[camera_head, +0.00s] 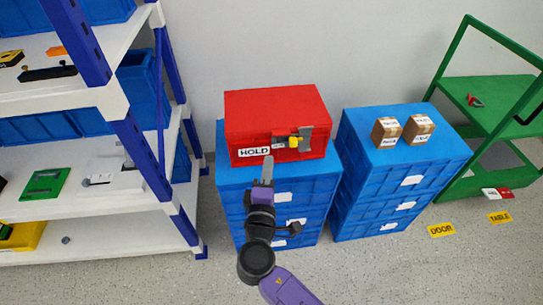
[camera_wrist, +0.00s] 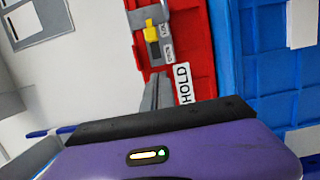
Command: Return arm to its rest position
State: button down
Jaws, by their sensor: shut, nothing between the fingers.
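My gripper (camera_head: 268,170) is shut and empty, its fingers pointing up toward the front of the red box in the head view. In the wrist view the fingers of my gripper (camera_wrist: 155,92) are together, next to the HOLD label. The red box (camera_head: 262,108) stands on a stack of blue crates. On its front is a grey switch plate with a yellow rotary knob (camera_head: 293,141); the knob also shows in the wrist view (camera_wrist: 151,33). A white HOLD label (camera_head: 253,152) sits left of the switch. I cannot tell the exact gap between my fingertips and the box.
Blue crates (camera_head: 229,179) stand below the red box. Another blue crate stack (camera_head: 378,165) at right bears two small cardboard boxes. A white-and-blue shelf (camera_head: 80,205) is at left, a green cart (camera_head: 500,92) at far right. The grey floor is free in front.

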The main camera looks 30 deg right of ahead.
jog(key=shift+v, duration=2.7)
jog(key=shift+w, duration=0.1)
jog(key=w+a+t+y, duration=0.1)
jog(key=w+a+y, duration=0.1)
jog(key=a+y, duration=0.2)
jog(key=s+a+f+m+y+p, duration=0.1)
jog(key=s+a+y+p, duration=0.15)
jog(key=s+y, duration=0.7)
jog(key=s+d+r+m+h+p, duration=0.1)
jog(key=s+d+r+m+p, duration=0.1)
jog(key=s, duration=0.6)
jog(key=s+d+r+m+h+p, duration=0.1)
jog(key=s+d+r+m+p, duration=0.1)
jog(key=s+d+r+m, duration=0.2)
jog(key=s+d+r+m+g+h+p, duration=0.1)
jog(key=s+d+r+m+p, duration=0.1)
jog(key=s+r, duration=0.6)
jog(key=s+d+m, duration=0.1)
jog(key=s+m, duration=0.1)
jog(key=s, duration=0.4)
jog(key=shift+r+h, duration=0.2)
jog(key=shift+h, duration=0.15)
jog(key=shift+s, duration=0.1)
